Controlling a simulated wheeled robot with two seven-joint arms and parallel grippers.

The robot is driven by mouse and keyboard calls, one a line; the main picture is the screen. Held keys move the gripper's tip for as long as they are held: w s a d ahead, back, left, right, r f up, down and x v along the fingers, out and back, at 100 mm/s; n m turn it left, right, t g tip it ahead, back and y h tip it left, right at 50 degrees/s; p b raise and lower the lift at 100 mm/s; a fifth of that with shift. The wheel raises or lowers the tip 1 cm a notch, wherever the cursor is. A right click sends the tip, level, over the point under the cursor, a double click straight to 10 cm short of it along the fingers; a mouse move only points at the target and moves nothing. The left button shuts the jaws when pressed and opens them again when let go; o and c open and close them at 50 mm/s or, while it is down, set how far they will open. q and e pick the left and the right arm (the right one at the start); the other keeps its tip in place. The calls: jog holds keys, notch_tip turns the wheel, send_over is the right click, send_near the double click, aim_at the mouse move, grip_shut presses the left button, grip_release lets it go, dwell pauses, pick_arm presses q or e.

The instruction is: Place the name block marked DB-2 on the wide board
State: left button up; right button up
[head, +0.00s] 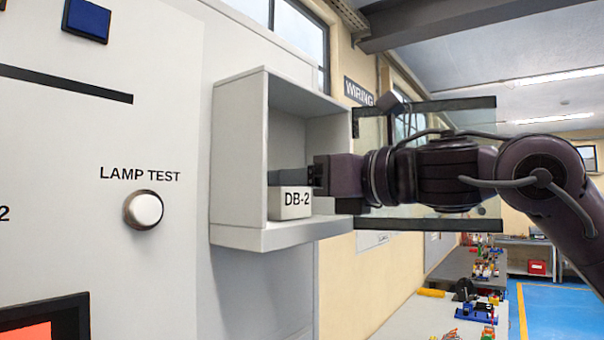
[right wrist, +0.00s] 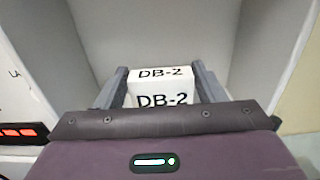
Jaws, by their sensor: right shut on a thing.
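The white name block (head: 291,203) marked DB-2 is inside an open-fronted light grey wall box, low down near the box floor. It also shows in the right wrist view (right wrist: 160,88), lettered on two faces, between the two grey fingers. My right gripper (head: 300,178) reaches into the box from the right and is shut on the block. Whether the block touches the box floor is hard to tell. My left gripper is not in view. No wide board can be made out for certain in these views.
The grey box (head: 238,150) has side walls, a top and a projecting lower ledge close around my gripper. Left of it is a panel with a LAMP TEST button (head: 143,210). A glass pane (head: 430,115) stands behind my right arm. Benches (head: 405,318) with parts lie beyond.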

jog(key=shift+f, duration=0.15)
jog(key=o, duration=1)
jog(key=b+v, duration=0.5)
jog(key=v, duration=0.7)
jog(key=shift+b, duration=0.3)
